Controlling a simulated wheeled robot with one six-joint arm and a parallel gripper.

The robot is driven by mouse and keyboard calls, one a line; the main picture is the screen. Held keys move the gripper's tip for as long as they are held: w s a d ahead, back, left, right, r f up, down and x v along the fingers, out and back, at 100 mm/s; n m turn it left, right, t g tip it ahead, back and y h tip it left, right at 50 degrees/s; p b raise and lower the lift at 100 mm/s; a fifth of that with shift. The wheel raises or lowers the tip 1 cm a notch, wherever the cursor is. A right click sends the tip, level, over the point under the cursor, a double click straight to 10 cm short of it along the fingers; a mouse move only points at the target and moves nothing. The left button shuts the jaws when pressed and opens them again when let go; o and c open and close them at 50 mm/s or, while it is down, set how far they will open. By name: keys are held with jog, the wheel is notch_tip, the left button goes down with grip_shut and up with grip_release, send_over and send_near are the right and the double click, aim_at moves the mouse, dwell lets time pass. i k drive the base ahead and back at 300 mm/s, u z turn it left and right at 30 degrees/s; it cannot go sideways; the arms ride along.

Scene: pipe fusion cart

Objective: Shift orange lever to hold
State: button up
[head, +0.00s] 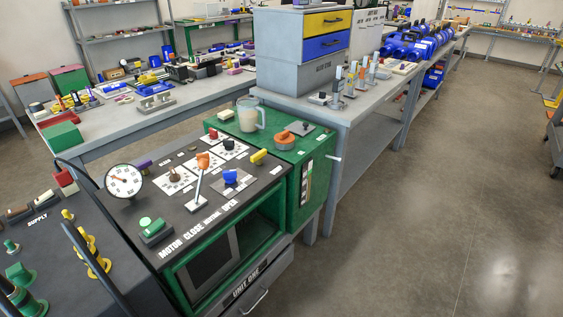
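The orange lever (204,161) stands on the dark top of the green cart (162,216). It has an orange knob on a thin pale shaft, rising from a light base plate (197,204). The shaft leans slightly to the right in the picture. White lettering along the front edge below it reads MOTOR, CLOSE, a word too small to read surely, and OPEN. I cannot tell which mark the lever stands at. My gripper is not in view.
Around the lever are a blue knob (231,177), a green button (152,226), a dial gauge (124,181) and a yellow handle (259,156). A clear jug (249,114) and an orange knob (285,139) stand behind on the green cabinet. The floor at right is open.

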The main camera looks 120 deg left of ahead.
aim_at(203, 164)
jog(key=z, duration=0.75)
jog(key=i, duration=0.45)
jog(key=u, duration=4.75)
jog(key=i, duration=0.5)
jog(key=u, duration=0.05)
